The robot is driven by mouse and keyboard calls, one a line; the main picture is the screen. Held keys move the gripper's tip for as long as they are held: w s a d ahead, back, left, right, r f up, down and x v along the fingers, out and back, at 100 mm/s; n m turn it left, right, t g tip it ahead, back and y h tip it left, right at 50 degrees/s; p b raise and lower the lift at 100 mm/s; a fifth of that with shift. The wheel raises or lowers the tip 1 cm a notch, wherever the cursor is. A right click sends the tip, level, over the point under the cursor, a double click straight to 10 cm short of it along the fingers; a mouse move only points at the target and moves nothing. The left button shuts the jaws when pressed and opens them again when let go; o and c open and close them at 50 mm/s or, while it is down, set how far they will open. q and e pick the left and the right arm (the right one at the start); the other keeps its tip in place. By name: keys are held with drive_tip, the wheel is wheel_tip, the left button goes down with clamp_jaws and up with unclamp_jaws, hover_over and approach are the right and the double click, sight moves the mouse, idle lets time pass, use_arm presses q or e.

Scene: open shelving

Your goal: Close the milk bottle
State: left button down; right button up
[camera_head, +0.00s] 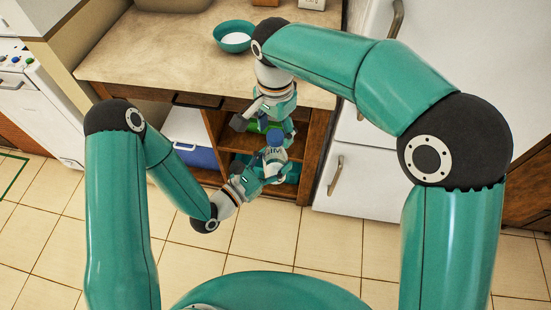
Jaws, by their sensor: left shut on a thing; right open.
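The milk bottle (274,155) is white with lettering on it and is held roughly upright in front of the open shelving. A blue cap (275,136) shows at its top; I cannot tell whether it is seated on the neck. My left gripper (270,173) is shut on the bottle's body from the lower left. My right gripper (263,127) is open and points down just above and around the cap; whether its fingers touch the cap is not clear. The bottle's lower part is partly hidden by the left gripper.
The wooden counter (160,60) with open shelves (240,146) is behind the grippers. A teal bowl (234,37) with white contents stands on it. A white fridge (350,165) is on the right, a blue and white cooler (190,140) below the counter. The tiled floor in front is clear.

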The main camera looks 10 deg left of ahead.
drive_tip(key=shift+r, duration=1.95)
drive_tip(key=shift+c, duration=0.2)
